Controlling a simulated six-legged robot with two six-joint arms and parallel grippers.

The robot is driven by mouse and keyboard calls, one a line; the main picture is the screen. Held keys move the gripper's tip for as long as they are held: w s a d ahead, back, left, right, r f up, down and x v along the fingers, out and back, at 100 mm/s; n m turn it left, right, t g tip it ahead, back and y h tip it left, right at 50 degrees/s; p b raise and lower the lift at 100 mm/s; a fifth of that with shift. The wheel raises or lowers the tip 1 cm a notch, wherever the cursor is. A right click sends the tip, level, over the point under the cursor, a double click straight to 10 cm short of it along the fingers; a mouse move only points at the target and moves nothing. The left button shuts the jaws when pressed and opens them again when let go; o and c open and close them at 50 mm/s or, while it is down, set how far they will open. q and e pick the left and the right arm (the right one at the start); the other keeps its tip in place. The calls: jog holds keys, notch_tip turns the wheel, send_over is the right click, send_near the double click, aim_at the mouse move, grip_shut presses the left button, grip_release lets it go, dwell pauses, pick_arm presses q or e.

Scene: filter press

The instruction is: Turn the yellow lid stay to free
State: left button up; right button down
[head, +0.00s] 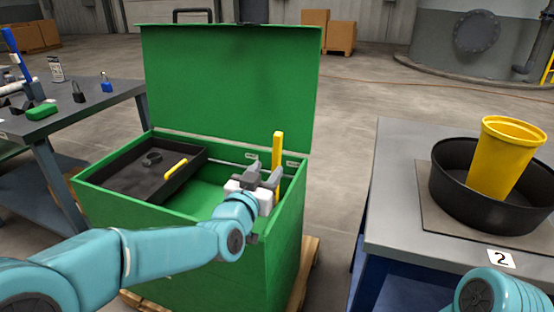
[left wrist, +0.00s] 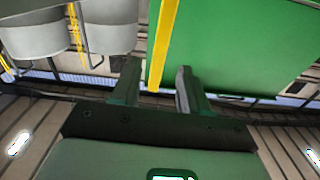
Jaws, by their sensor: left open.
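The yellow lid stay (head: 277,152) stands upright at the right side of the open green box (head: 276,249), in front of the raised green lid (head: 228,85). In the left wrist view the stay (left wrist: 162,42) is a yellow bar running up between the directions of the two fingers, along the lid's edge. My left gripper (head: 264,178) is open and empty, over the box's right part, close to the stay. Its fingers (left wrist: 157,85) are apart in the left wrist view. Whether they touch the stay I cannot tell. The stay's lower part is partly hidden behind the gripper. My right gripper is out of view.
A black tray (head: 124,182) with a yellow handle (head: 176,168) sits in the box's left part. A grey table (head: 411,150) at right holds a black basin (head: 447,196) and yellow bucket (head: 507,158). A left bench (head: 84,119) holds padlocks and tools. Floor between box and right table is clear.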

aim_at(275, 160)
pick_arm(q)
jog(key=x, duration=0.7)
jog(key=shift+w+d, duration=0.1)
jog(key=shift+w, duration=0.1)
grip_shut()
